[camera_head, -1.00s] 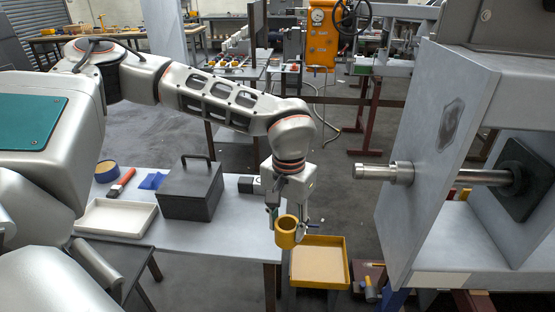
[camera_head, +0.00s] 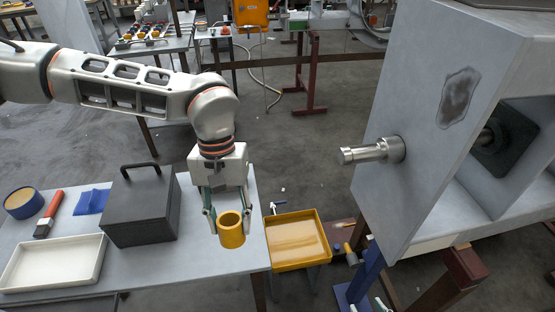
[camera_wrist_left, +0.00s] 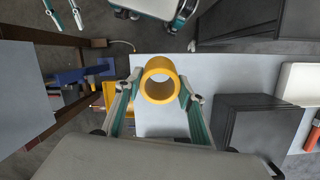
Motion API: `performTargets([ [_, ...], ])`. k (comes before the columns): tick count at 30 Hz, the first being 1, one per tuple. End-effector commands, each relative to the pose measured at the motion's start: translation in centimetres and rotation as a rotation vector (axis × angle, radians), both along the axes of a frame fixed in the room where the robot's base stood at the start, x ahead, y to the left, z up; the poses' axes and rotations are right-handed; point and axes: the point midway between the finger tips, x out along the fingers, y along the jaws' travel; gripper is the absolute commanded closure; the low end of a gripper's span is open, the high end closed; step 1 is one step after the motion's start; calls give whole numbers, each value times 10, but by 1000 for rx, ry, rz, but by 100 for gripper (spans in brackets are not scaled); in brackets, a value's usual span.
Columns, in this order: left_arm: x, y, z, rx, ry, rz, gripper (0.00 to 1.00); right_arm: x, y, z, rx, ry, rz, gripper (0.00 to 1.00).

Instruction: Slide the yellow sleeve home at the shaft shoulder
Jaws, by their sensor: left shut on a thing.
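The yellow sleeve (camera_head: 231,236) is a short hollow cylinder, its open end facing up toward the head camera. My left gripper (camera_head: 227,228) is shut on it, fingers on either side, near the right end of the grey table. In the left wrist view, the sleeve (camera_wrist_left: 160,88) sits between the fingertips, its bore empty. The metal shaft (camera_head: 362,154) sticks out leftward from the grey upright plate at the right, with a thicker stepped part (camera_head: 391,149) by the plate. Sleeve and shaft are well apart. My right gripper (camera_wrist_left: 64,20) shows only in the left wrist view, fingers apart and empty.
A yellow tray (camera_head: 298,241) lies right of the table. Open space separates table and plate (camera_head: 425,130).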

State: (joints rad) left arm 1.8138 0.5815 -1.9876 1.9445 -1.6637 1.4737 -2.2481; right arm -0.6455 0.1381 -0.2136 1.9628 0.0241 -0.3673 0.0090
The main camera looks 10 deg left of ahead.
Motion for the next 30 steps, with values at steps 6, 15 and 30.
performTargets([
  [6,-27,-69,20,-106,251,233,82,0,-1,1,-1,1,-1,60],
  [15,-26,-123,68,-425,575,698,82,-3,-2,1,-4,5,1,60],
  [30,48,-124,104,-1110,727,1250,82,-2,-2,4,-4,5,1,60],
])
